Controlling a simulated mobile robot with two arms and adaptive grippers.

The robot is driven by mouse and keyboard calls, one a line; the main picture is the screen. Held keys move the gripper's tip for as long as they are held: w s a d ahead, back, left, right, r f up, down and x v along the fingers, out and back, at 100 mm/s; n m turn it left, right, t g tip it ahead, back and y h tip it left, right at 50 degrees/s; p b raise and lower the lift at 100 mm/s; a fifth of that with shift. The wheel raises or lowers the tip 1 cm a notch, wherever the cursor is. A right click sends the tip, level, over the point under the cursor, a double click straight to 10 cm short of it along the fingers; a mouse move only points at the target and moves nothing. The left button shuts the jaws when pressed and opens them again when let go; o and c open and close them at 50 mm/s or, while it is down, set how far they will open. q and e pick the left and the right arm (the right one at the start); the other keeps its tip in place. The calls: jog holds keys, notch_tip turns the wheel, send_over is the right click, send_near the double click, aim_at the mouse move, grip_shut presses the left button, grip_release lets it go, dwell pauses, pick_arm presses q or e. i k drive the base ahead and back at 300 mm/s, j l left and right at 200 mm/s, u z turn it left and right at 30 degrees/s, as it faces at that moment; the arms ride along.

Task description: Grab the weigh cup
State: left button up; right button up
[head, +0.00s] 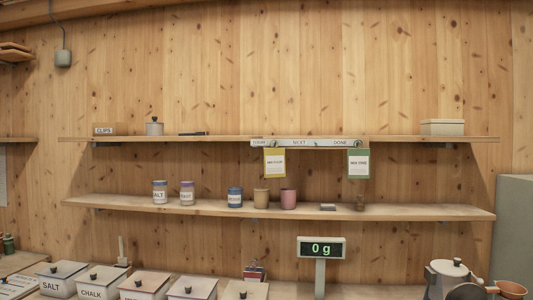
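No cup in the head view is marked as the weigh cup, so I cannot tell which one it is. On the lower shelf (400,213) stand a plain tan cup (261,198) and a plain pink cup (288,199), side by side and upright. A copper-coloured cup (511,289) shows at the bottom right edge. A scale display (321,247) reads 0 g on a post; its pan is out of the picture. Neither of my grippers is in view.
Labelled jars (160,191) stand left on the lower shelf. Lidded bins, one marked SALT (58,285), line the counter at the bottom left. A metal vessel (447,277) stands at the bottom right. Yellow (275,163) and green (358,163) cards hang from the upper shelf (215,141).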

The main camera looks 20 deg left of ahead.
aim_at(235, 194)
jog(key=i+j, duration=0.15)
jog(key=i, duration=0.3)
jog(key=i+j+u, duration=0.15)
jog(key=i, duration=0.3)
